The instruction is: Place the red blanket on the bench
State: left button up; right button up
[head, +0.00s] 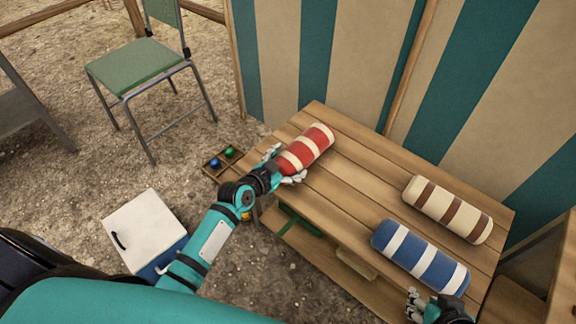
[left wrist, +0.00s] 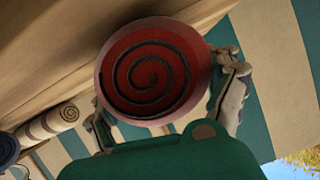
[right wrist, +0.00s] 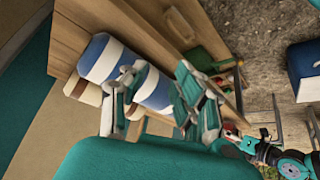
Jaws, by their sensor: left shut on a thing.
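The red blanket (head: 306,148), a roll with cream stripes, is at the far left end of the slatted wooden table or bench top (head: 335,190). My left gripper (head: 286,166) is shut on its near end. The left wrist view shows the roll's spiral end (left wrist: 150,72) between the fingers. I cannot tell whether the roll touches the wood. A lower wooden plank (head: 310,262) runs along the near side. My right gripper (head: 428,302) is open beside the blue blanket; its spread fingers also show in the right wrist view (right wrist: 162,98).
A blue-striped roll (head: 420,256) and a cream roll with brown stripes (head: 447,209) lie on the right part of the top. A striped wall (head: 385,60) stands behind. A cooler (head: 145,230), green chair (head: 135,62) and small tray of balls (head: 222,160) are at left.

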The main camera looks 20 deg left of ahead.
jog(key=shift+w+a+r, duration=0.15)
jog(key=shift+w, duration=0.2)
pick_arm(q)
jog(key=shift+f, duration=0.1)
jog(key=o, duration=1.3)
jog(key=shift+f, duration=0.1)
pick_arm(e)
jog(key=shift+w+r+t, duration=0.1)
jog(key=shift+w+t, duration=0.1)
jog(key=shift+t, duration=0.1)
